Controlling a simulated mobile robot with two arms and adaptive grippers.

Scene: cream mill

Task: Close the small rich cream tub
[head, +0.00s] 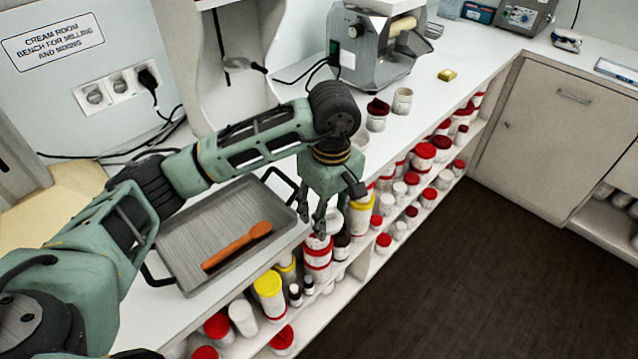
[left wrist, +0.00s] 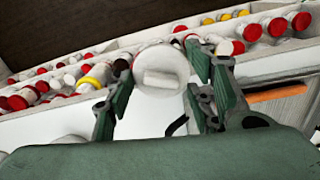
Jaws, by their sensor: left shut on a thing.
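My left gripper (head: 318,214) hangs over the bench's front edge, beside the tray. In the left wrist view its fingers (left wrist: 160,75) are shut on a round white lid-like thing (left wrist: 160,58) with a pale rectangular patch on its face. In the head view this thing is mostly hidden by the fingers and hard to tell from the tubs below. On the bench stand a small tub with a dark red top (head: 377,113) and a small pale tub (head: 402,101) that looks open, both in front of the mill. I cannot read which is rich cream. My right gripper is not in view.
A grey metal tray (head: 215,215) with an orange spatula (head: 238,246) lies on the bench. The mill (head: 372,48) stands at the back. Shelves below the bench hold many red-lidded and yellow-lidded tubs.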

